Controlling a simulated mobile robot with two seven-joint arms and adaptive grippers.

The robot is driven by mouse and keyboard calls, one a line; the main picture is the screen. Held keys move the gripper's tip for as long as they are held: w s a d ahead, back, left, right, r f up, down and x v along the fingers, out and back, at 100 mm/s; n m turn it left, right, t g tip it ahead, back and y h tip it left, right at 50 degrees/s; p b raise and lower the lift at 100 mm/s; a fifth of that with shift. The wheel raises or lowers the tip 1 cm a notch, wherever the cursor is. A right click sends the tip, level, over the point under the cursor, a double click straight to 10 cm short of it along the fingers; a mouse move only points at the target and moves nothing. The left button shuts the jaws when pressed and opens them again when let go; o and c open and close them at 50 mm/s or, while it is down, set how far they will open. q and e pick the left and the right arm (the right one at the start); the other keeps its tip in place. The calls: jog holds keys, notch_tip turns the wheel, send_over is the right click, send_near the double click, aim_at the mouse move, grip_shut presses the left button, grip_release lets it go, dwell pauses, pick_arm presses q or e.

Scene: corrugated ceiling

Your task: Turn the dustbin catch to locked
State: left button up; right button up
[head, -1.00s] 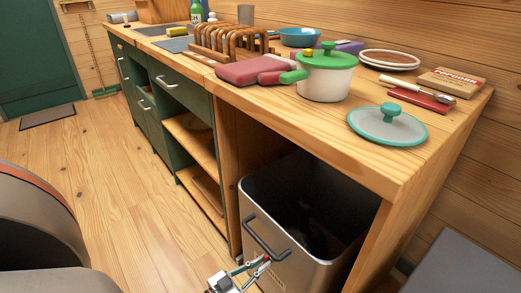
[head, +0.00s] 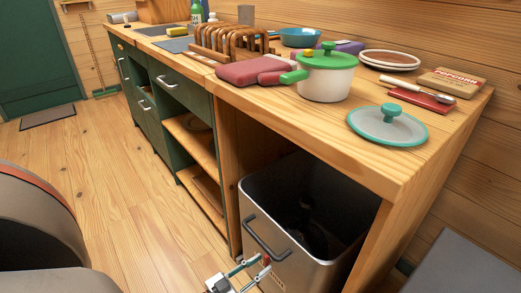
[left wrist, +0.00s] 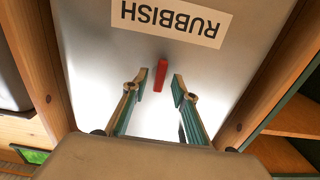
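The dustbin (head: 262,212) is a grey metal bin with an open top and a dark bar handle, standing under the counter. In the left wrist view its front (left wrist: 100,60) carries an upside-down "RUBBISH" label (left wrist: 170,20). A small red catch (left wrist: 161,75) sits on that front below the label in the picture, nearly upright and slightly tilted. My left gripper (left wrist: 159,88) is open, with a fingertip on each side of the catch and gaps showing. In the head view the left gripper (head: 262,265) is low at the bin's front. My right gripper is not in view.
The wooden counter (head: 330,135) overhangs the bin; its right leg (head: 375,240) stands close to the bin. A pot (head: 327,75), a teal-rimmed lid (head: 388,126) and other kitchenware stand on top. Open shelves (head: 192,135) are left of the bin. The floor (head: 130,190) at left is clear.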

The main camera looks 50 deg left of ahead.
pick_arm(q)
jog(key=s, duration=1.1)
jog(key=shift+a, duration=0.45)
